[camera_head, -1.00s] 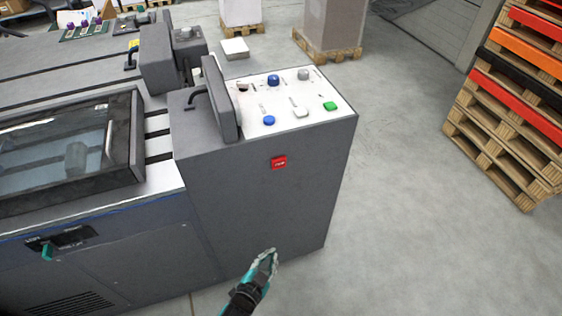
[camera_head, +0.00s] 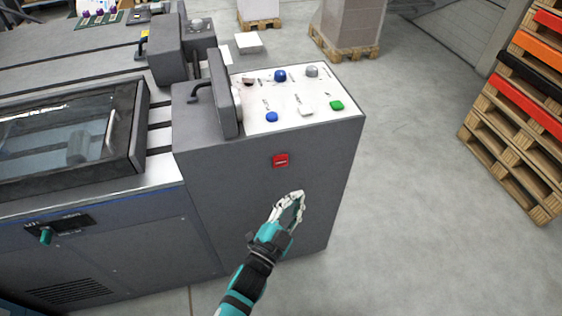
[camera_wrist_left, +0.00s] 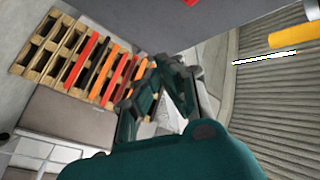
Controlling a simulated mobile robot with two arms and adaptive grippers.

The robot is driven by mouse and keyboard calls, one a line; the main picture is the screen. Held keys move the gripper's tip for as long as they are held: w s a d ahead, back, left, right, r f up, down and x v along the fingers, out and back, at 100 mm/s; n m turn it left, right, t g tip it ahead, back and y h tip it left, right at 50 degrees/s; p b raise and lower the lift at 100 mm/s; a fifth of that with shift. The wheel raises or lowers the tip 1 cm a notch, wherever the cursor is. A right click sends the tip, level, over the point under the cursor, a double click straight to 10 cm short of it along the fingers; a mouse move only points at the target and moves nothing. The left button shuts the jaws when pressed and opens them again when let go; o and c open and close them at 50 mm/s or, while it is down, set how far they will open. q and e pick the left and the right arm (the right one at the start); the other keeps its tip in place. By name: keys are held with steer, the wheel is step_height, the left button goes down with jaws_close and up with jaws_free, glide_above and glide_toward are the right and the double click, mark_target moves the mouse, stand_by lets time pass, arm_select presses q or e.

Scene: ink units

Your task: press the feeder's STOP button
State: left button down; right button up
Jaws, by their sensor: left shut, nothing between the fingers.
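The feeder (camera_head: 205,215) is a grey machine cabinet in the head view. A small red square button (camera_head: 281,160) with a faint, unreadable marking sits on its front face, below the white top panel. A small red patch shows at the top edge of the left wrist view (camera_wrist_left: 190,2). My left gripper (camera_head: 297,197) is shut and empty. In the head view it appears below and slightly right of the red button, apart from it in the picture. Its fingers (camera_wrist_left: 165,92) also show in the left wrist view. My right gripper is in neither view.
The white control panel (camera_head: 265,95) on top carries blue, grey, white and green buttons. A raised grey cover (camera_head: 222,95) stands at its left. A stack of pallets (camera_head: 515,130) stands at the right. The floor between is clear.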

mark_target(280, 161)
arm_select(q)
steer(key=shift+w, duration=0.15)
steer(key=w+a+b, duration=0.1)
steer(key=w+a, duration=0.1)
steer(key=w, duration=0.6)
steer(key=shift+a, duration=0.4)
steer(key=shift+w, duration=0.2)
stand_by(0.9)
steer(key=shift+w+a+b, duration=0.1)
steer(key=shift+w+b, duration=0.2)
steer(key=shift+w+a, duration=0.15)
steer(key=shift+w, duration=0.25)
stand_by(0.6)
steer(key=shift+s, duration=0.1)
steer(key=shift+s+d, duration=0.25)
steer(key=shift+s, duration=0.45)
